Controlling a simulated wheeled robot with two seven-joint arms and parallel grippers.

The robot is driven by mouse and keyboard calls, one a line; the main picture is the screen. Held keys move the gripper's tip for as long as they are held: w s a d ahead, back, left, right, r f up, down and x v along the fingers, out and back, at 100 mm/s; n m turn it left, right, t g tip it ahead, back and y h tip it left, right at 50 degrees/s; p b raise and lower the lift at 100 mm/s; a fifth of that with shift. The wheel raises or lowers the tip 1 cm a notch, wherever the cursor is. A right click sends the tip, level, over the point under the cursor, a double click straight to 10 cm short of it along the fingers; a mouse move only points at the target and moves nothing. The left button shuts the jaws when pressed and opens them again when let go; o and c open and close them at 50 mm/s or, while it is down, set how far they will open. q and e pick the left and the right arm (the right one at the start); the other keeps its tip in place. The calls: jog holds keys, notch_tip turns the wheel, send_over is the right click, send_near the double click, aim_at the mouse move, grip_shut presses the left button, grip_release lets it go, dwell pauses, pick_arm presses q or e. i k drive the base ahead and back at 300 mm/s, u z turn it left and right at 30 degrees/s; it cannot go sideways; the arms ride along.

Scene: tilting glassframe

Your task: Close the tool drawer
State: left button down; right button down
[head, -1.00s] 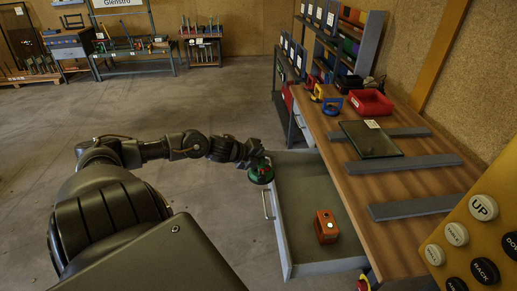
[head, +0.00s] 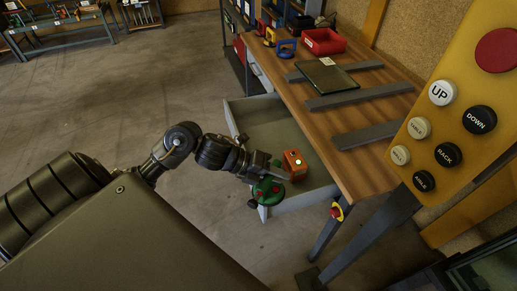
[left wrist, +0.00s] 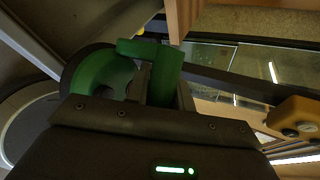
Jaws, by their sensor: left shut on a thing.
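The tool drawer (head: 270,137) is pulled out from the wooden workbench (head: 290,80), its grey inside showing. An orange box-shaped tool (head: 293,161) lies in it near the near end. My left gripper (head: 270,178) is shut on a green suction lifter (head: 268,191) at the drawer's near front corner. The lifter hides part of that corner; I cannot tell whether it touches the drawer. My right gripper is not in view.
On the bench lie a glass pane (head: 327,75), grey bars (head: 345,95), a red bin (head: 324,41) and a blue lifter (head: 285,48). A yellow button panel (head: 455,110) stands close at the right. The floor (head: 130,90) left of the drawer is clear.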

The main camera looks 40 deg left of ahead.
aim_at(270, 128)
jog(key=k, duration=0.5)
jog(key=z, duration=2.85)
jog(key=k, duration=2.4)
jog(key=u, duration=2.75)
